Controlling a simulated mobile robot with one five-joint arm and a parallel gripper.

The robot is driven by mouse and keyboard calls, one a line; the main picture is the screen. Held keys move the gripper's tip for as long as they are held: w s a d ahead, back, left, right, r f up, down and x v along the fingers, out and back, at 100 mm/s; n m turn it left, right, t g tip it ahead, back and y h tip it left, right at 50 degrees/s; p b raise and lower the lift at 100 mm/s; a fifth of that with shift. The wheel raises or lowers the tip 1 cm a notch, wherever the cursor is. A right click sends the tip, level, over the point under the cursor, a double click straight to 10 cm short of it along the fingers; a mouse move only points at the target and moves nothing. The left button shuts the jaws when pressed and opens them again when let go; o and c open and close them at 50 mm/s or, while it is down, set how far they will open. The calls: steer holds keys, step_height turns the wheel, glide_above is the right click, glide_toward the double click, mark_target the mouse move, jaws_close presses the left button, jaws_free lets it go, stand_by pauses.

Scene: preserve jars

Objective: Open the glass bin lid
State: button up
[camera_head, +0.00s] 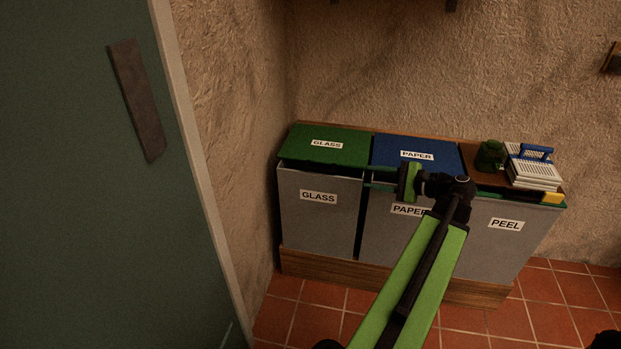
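The glass bin is the left one of three grey bins in a row, with a white GLASS label on its front (318,197). Its green lid (325,147) lies over the bin top and carries a second GLASS label. A dark band runs under the lid's front edge; I cannot tell if it is a gap or shadow. My gripper (369,177) points left, its two thin fingers apart, one above the other. The fingertips are by the lid's front right corner, near the paper bin. I cannot tell whether they touch the lid. Nothing shows held between them.
The blue paper lid (417,152) is behind my gripper. The peel bin (505,239) at right has a green jar-like object (490,156) and a stack of white items (534,168) on top. A wall closes the left side, with a grey-green door (75,180) nearer.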

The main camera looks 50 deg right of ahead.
mark_target(322, 171)
steer(key=b+x, duration=0.2)
steer(key=x, duration=0.7)
steer(key=b+x, duration=0.2)
steer(key=x, duration=0.7)
steer(key=shift+a+r, duration=0.15)
steer(key=shift+a, duration=0.05)
steer(key=shift+s, duration=0.1)
jaws_close()
steer(key=shift+s, duration=0.1)
